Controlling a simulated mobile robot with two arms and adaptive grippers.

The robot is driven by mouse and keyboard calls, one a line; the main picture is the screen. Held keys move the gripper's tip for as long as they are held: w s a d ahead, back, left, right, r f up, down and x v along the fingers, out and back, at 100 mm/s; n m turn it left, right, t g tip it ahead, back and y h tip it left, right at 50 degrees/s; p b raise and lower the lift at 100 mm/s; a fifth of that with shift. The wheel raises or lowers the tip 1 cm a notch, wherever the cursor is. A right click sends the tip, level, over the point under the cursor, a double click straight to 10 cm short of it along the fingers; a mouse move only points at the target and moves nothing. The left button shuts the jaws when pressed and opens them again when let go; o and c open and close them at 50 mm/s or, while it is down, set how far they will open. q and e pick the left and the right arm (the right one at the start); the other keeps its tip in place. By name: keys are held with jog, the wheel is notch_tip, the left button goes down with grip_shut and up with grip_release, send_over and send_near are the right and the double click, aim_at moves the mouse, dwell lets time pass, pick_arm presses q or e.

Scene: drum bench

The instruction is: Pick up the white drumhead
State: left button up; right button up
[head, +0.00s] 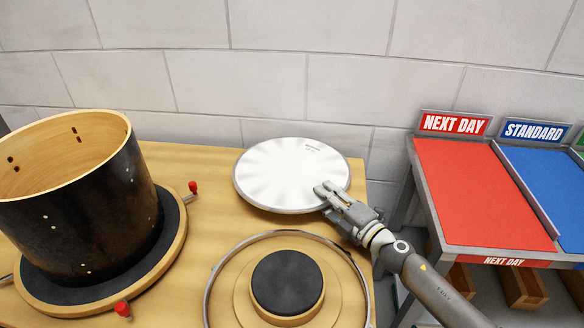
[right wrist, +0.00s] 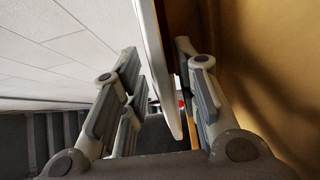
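The white drumhead (head: 285,172) is a round, pale disc with a thin metal rim, at the back middle of the wooden bench in the head view. Whatever holds it up is hidden beneath it. My right gripper (head: 323,190) is at its lower right edge. In the right wrist view the drumhead (right wrist: 156,62) shows edge-on between the two fingers of the right gripper (right wrist: 160,80). The fingers stand apart on either side of it, with a visible gap on the right side. My left gripper is not in view.
A black drum shell (head: 85,215) stands on a round padded base at the left of the bench (head: 200,270). A metal hoop (head: 213,270) surrounds a round wooden stand with a dark pad (head: 287,283) at front. Red NEXT DAY (head: 475,190) and blue STANDARD (head: 550,180) trays stand right.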

jog(key=shift+x, duration=1.9)
jog(key=shift+c, duration=0.3)
grip_shut()
jog(key=shift+r, duration=0.1)
